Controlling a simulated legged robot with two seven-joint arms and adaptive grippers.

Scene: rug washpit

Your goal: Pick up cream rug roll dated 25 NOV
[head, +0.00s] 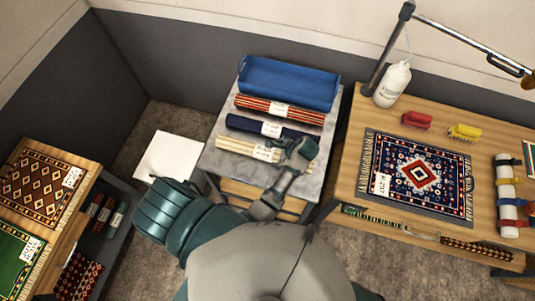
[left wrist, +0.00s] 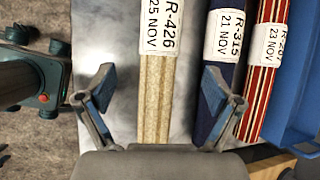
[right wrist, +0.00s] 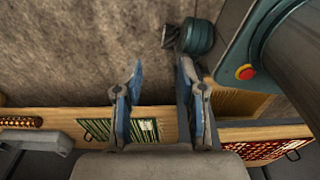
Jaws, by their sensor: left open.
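The cream rug roll (head: 240,148) lies nearest me on the grey stone-topped table, with a white tag; the left wrist view reads R-426, 25 NOV on its tag (left wrist: 162,22). My left gripper (head: 296,148) is above the roll's right end in the head view. In the left wrist view my left gripper (left wrist: 158,82) is open, one finger on each side of the roll, not closed on it. Whether the fingers touch the tabletop I cannot tell. My right gripper (right wrist: 160,66) is open and empty over the carpet and the edge of a wooden bench.
A navy roll (head: 250,126) tagged 21 NOV lies close beside the cream one. Beyond it are a red striped roll (head: 302,115) tagged 23 NOV and a blue tray (head: 290,82). A patterned rug (head: 418,172) lies on the right bench. A white square (head: 170,157) is left of the table.

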